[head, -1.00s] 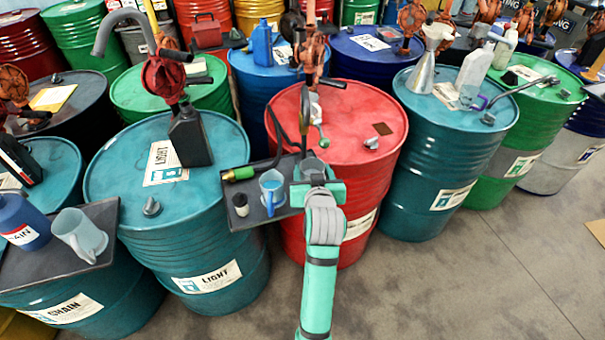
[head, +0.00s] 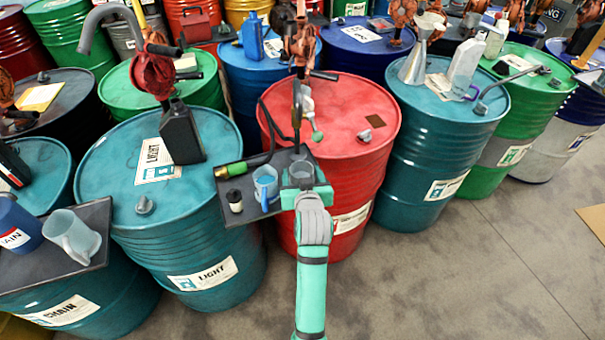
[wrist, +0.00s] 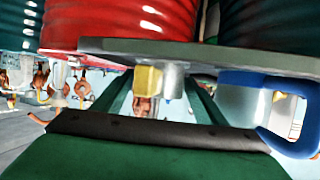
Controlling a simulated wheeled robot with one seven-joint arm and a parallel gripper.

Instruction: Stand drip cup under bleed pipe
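A small grey cup (head: 301,171) stands on the dark tray (head: 229,212) fixed in front of the red drum (head: 345,105). A blue-handled cup (head: 265,181) stands left of it; it also shows at the right in the wrist view (wrist: 245,105). My gripper (head: 306,190) is at the tray's front edge by the grey cup. In the wrist view, which looks upside down, its fingers (wrist: 157,95) are spread, with a yellow block-like part (wrist: 148,79) and grey cup body between them. I see no finger contact.
A green-and-brass nozzle (head: 229,169) and a small black-capped bottle (head: 235,201) share the tray. A pale jug (head: 72,236) stands on the left tray. Teal drums (head: 190,235) flank the red one. Grey floor (head: 460,270) is clear at front right.

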